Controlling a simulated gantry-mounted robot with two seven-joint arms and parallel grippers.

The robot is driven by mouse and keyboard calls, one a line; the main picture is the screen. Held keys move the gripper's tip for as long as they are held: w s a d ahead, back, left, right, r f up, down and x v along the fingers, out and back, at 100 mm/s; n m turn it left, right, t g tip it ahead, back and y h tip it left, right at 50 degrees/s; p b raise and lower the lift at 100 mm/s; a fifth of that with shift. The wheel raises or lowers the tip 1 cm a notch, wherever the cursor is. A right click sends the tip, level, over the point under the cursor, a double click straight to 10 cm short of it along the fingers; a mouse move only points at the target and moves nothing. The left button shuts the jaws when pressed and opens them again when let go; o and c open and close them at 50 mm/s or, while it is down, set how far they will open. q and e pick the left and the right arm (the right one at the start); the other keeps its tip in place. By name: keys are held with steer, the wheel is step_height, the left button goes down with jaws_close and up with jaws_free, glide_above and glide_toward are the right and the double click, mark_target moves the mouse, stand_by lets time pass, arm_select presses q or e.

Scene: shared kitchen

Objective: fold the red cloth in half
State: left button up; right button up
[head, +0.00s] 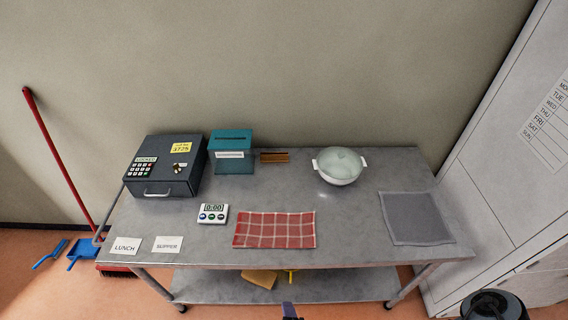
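The red cloth (274,230) has a pale check pattern. It lies flat on the metal table (340,227) near the front edge, a little right of the timer. It shows as a wide, fairly neat rectangle with its long side running left to right. I cannot tell how many layers it has. Nothing is on top of it.
A grey cloth (416,218) lies at the right. A timer (213,214) and the LUNCH (126,246) and SUPPER (168,244) cards lie left.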

steer(key=s+a+r+m+g+y, duration=0.3)
steer(key=s+a+r+m, duration=0.15)
steer(key=a+r, duration=0.4)
steer(key=w+d+f+m+h, duration=0.1)
steer(key=w+d+m, duration=0.1)
steer(key=d+m, duration=0.8)
steer(key=s+d+f+g+h, duration=0.1)
steer(key=s+d+f+h, duration=0.15)
steer(key=d, duration=0.65)
steer(key=s+d+f+g+h, duration=0.1)
steer(key=s+d+f, duration=0.3)
steer(key=d, duration=0.6)
step_height(320, 180, up, 15)
steer(key=p, duration=1.5)
steer(key=shift+s+d+f+g, duration=0.15)
steer(key=shift+d+g, duration=0.15)
steer(key=shift+d, duration=0.15)
